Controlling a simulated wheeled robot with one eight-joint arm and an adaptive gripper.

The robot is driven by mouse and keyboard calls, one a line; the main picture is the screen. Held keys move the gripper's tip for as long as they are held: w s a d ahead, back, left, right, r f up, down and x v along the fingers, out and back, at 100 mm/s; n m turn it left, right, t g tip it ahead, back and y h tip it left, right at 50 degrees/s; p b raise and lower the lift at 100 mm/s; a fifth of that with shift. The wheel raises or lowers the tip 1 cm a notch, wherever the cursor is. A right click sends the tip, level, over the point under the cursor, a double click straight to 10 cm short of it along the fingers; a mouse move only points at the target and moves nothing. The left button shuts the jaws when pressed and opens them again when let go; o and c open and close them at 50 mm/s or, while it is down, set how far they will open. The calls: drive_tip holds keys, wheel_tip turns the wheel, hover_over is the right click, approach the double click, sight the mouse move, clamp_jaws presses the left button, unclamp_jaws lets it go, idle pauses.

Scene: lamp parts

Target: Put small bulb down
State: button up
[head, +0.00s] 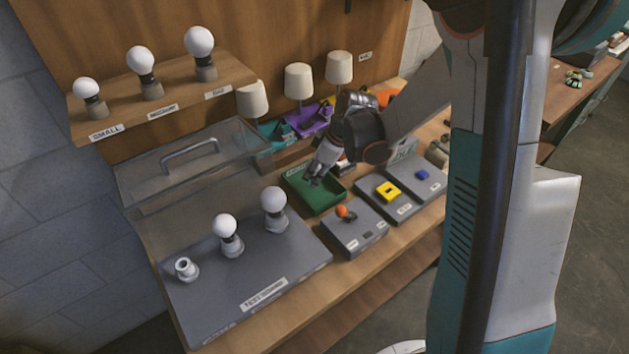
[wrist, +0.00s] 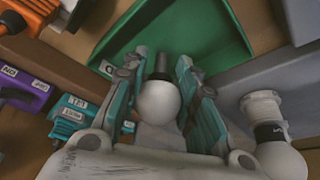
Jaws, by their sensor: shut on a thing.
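My gripper (head: 315,176) is over the green tray (head: 318,202) in the head view. In the wrist view my gripper (wrist: 162,65) is shut on a small bulb (wrist: 158,102), a white globe with a dark base, held between the two teal fingers. The base points toward the green tray (wrist: 222,22). In the head view the held bulb is hidden or too small to make out. Whether it touches the tray, I cannot tell.
The grey testing board (head: 215,290) has an empty white socket (head: 185,268) and two lit-white bulbs in sockets. Grey boxes with an orange knob (head: 345,212) and a yellow switch (head: 388,192) stand right of the tray. A clear lidded cover (head: 190,165) stands left. Three bulbs sit on the labelled shelf (head: 125,118).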

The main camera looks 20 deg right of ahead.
drive_tip(key=shift+f, duration=1.15)
drive_tip(key=shift+f+b, duration=0.15)
drive_tip(key=shift+b, duration=0.25)
drive_tip(key=o, duration=1)
drive_tip(key=shift+r, duration=0.25)
drive_tip(key=p+v, duration=0.4)
drive_tip(key=v, duration=0.8)
drive_tip(key=shift+f, duration=0.1)
